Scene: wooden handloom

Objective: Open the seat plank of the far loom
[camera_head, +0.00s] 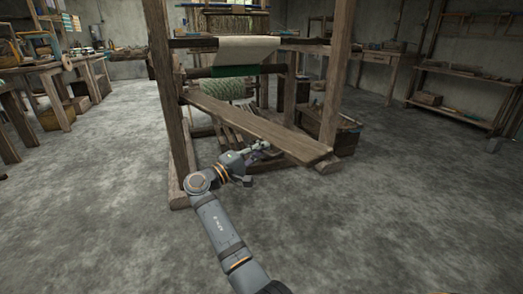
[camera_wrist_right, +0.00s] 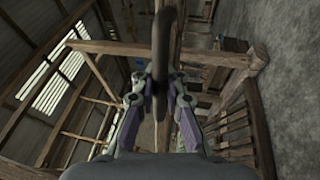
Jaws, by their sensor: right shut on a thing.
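The seat plank (camera_head: 250,122) of the loom is a long brown board. It runs slantwise in the head view from the left front post to a right end in front of the right post. My right gripper (camera_head: 262,147) is at the plank's near lower side, around its middle. The exact contact is shadowed. My left gripper is out of view.
The loom's left post (camera_head: 167,90) and right post (camera_head: 335,75) stand close to my arm's workspace. A wooden box (camera_head: 345,135) sits by the right post. Benches (camera_head: 90,75) line the left and shelves (camera_head: 465,75) the right. The grey floor (camera_head: 400,220) in front is clear.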

